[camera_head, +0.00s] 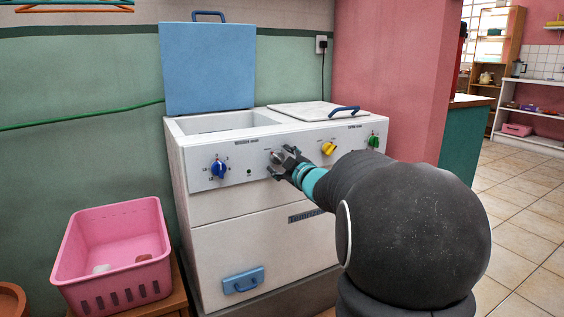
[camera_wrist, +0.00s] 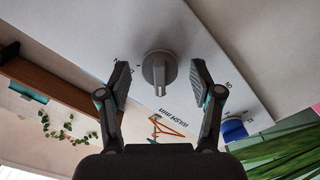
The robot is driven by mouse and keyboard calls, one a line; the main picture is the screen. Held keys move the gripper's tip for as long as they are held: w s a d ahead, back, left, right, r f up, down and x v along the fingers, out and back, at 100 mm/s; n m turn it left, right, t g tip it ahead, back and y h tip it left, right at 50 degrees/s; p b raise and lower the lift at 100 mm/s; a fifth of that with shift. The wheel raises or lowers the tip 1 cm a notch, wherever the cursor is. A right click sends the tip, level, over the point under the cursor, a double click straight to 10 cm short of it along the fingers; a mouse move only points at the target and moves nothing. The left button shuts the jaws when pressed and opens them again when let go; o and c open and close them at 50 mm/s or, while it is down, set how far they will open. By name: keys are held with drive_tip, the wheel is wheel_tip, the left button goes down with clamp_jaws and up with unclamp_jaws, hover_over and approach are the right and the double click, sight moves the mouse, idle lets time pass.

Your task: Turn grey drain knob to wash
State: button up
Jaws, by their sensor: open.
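The grey drain knob (camera_wrist: 160,72) is on the white front panel of the washing machine (camera_head: 262,215). In the wrist view it sits between the two open fingers of my gripper (camera_wrist: 160,82), with a gap on each side. In the head view my gripper (camera_head: 283,164) is at the panel and partly covers the grey knob (camera_head: 275,157). The labels beside the knob are too small and partly hidden, so I cannot tell which setting it points to.
A blue knob (camera_head: 218,169) is left of the grey one; a yellow knob (camera_head: 328,148) and a green knob (camera_head: 374,141) are right. The blue lid (camera_head: 208,68) stands open. A pink basket (camera_head: 113,253) sits at the left. Tiled floor (camera_head: 520,230) is clear at the right.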

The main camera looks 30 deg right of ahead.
drive_tip(key=s, duration=1.2)
drive_tip(key=shift+d, duration=0.2)
